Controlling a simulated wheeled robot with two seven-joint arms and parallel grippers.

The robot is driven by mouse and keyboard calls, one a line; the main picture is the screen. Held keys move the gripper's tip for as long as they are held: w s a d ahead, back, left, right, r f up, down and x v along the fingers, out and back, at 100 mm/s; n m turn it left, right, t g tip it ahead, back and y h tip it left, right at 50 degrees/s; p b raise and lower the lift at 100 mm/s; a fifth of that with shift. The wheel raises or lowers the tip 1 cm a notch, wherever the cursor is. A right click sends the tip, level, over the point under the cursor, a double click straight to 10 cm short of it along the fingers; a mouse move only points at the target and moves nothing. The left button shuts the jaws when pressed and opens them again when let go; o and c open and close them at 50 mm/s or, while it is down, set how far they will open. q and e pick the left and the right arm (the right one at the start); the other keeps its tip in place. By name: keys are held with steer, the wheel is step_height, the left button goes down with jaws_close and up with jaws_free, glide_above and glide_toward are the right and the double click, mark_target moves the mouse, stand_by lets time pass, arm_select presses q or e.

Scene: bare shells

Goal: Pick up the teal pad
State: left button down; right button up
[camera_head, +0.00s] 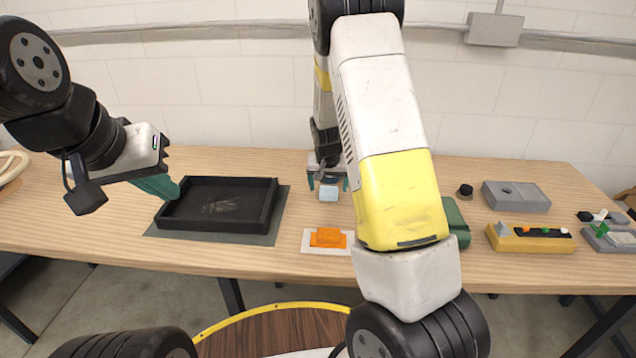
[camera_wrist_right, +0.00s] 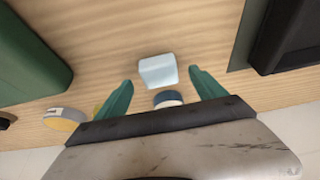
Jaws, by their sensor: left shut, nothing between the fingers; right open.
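A small round piece with a dark teal-blue top and pale side (camera_wrist_right: 168,98) shows between my right fingers in the right wrist view, partly hidden by the gripper body; it looks most like the teal pad, though I cannot be sure. A pale blue block (camera_wrist_right: 158,71) lies beside it on the table, and also shows in the head view (camera_head: 328,194). My right gripper (camera_head: 328,184) is open and empty, pointing down above them; its teal fingers show in the wrist view (camera_wrist_right: 158,88). My left gripper (camera_head: 172,190) is shut and empty, at the black tray's left edge.
The black tray (camera_head: 180,222) stands on a grey-green mat (camera_head: 215,238) at left. An orange block (camera_head: 328,237) sits on a white plate (camera_head: 313,249) in front. A dark green box (camera_head: 456,222) is partly behind my right arm. A round grey-and-yellow piece (camera_wrist_right: 64,121) lies nearby.

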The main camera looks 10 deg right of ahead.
steer(key=shift+x, duration=1.4)
steer(key=c, duration=1.4)
steer(key=shift+r, duration=0.1)
steer(key=shift+c, duration=0.2)
steer(key=shift+r, duration=0.7)
step_height(320, 180, up, 2)
steer(key=shift+r, duration=0.1)
steer(key=s+a, duration=0.1)
steer(key=s, duration=0.4)
steer(key=s+a+r, duration=0.1)
steer(key=s+a, duration=0.1)
steer(key=s, duration=0.3)
steer(key=s+a, duration=0.1)
steer(key=s, duration=0.4)
steer(key=shift+s+a+r, duration=0.15)
steer(key=shift+a, duration=0.05)
